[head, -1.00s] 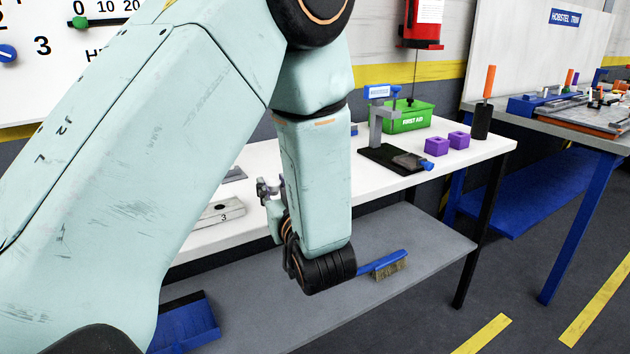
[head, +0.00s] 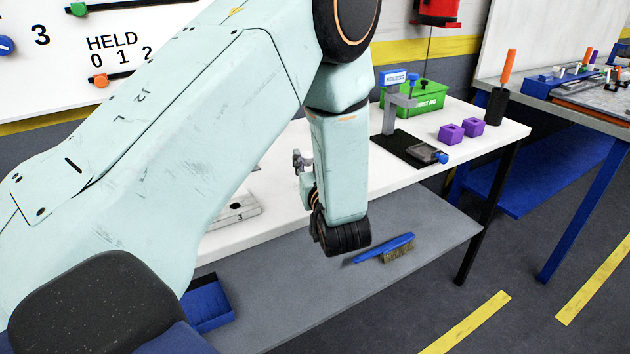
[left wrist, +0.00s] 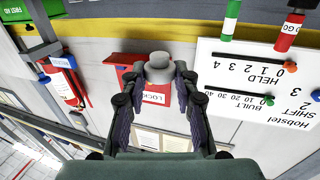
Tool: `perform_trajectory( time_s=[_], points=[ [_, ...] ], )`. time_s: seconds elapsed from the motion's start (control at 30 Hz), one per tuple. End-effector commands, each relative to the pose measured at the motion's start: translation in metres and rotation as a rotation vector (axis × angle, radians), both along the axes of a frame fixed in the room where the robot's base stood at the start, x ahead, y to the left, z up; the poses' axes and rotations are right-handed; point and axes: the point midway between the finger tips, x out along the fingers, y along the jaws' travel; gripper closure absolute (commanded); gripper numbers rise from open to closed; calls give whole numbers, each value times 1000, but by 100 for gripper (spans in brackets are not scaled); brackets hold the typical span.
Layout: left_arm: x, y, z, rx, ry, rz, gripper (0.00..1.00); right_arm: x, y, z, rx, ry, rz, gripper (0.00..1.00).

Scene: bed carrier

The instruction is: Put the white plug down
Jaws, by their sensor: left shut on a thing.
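My left gripper (left wrist: 160,76) is shut on the white plug (left wrist: 159,68). In the left wrist view the plug looks light grey, with a round, wider brim, between the two fingertips. In the head view my left gripper (head: 302,160) is small and partly hidden behind my own wrist, over the white table (head: 400,168). The plug cannot be made out clearly there. A grey block marked 3 (head: 238,212) lies on the table just left of the gripper, partly hidden by my arm. My right gripper is not in view.
A black-based stand (head: 408,149), two purple blocks (head: 461,130), a green first-aid box (head: 427,98) and an orange-handled tool in a black holder (head: 502,88) stand on the table's right part. A blue brush (head: 386,248) lies on the lower shelf. A red lock box (left wrist: 148,97) hangs behind.

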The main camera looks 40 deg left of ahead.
Motion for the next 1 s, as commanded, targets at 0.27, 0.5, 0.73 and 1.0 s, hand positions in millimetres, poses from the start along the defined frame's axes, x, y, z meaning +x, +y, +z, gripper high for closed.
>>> perform_trajectory(
  time_s=[0.27,0.5,0.73,1.0],
  points=[
    [1,1,-34,0,-1,-1,85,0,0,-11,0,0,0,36],
    [2,2,-63,1,-1,0,85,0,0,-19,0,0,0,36],
    [2,3,-70,0,-3,0,85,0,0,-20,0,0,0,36],
    [2,3,-75,0,-1,0,85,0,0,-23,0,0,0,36]
  ],
)
